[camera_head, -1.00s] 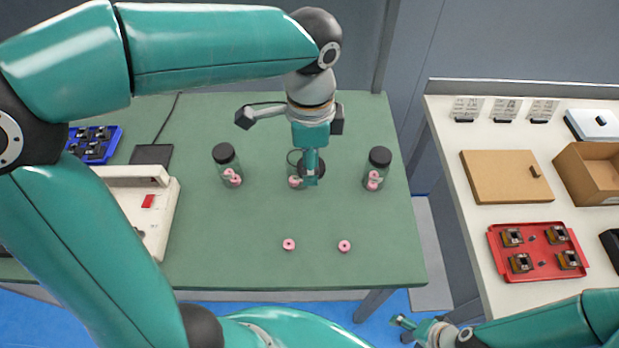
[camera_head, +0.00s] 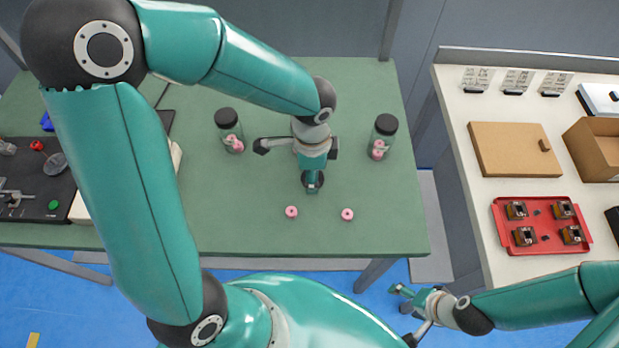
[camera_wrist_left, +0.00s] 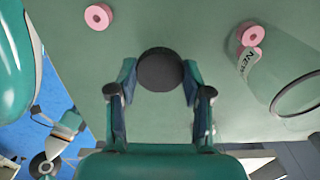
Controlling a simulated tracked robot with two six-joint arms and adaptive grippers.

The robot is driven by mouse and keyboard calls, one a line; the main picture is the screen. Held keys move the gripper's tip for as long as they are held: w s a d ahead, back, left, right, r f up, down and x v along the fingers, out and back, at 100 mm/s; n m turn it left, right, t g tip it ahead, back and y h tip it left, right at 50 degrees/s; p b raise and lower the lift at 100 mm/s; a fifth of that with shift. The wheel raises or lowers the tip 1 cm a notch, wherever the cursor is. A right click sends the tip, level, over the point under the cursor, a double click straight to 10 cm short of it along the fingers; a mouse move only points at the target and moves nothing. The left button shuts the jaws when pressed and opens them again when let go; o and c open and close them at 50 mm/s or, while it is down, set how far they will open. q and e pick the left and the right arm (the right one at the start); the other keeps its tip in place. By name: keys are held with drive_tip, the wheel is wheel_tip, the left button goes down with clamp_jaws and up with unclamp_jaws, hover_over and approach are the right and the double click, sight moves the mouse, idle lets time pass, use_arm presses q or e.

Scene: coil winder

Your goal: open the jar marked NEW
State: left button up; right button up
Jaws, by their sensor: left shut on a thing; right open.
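The jar marked NEW (camera_wrist_left: 285,95) shows in the left wrist view: clear glass, its open rim bare, a pink ring core inside. In the head view my left arm and gripper hide it. My left gripper (camera_head: 312,186) is shut on a round black lid (camera_wrist_left: 160,70), held between both fingers, apart from the jar and on its front side. Whether the lid touches the table is unclear. My right gripper (camera_head: 405,314) is open and empty, low in front of the white table.
Two black-lidded jars stand at left (camera_head: 229,131) and right (camera_head: 383,137) on the green table (camera_head: 240,235). Two pink cores (camera_head: 291,212) (camera_head: 347,214) lie near its front. A red tray (camera_head: 541,226) and a brown board (camera_head: 514,149) lie on the white table.

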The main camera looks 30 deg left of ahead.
use_arm(q)
drive_tip(key=shift+f, duration=1.6)
drive_tip(key=shift+f+b, duration=0.15)
drive_tip(key=shift+b, duration=0.15)
drive_tip(key=o, duration=1.3)
drive_tip(key=shift+c, duration=0.2)
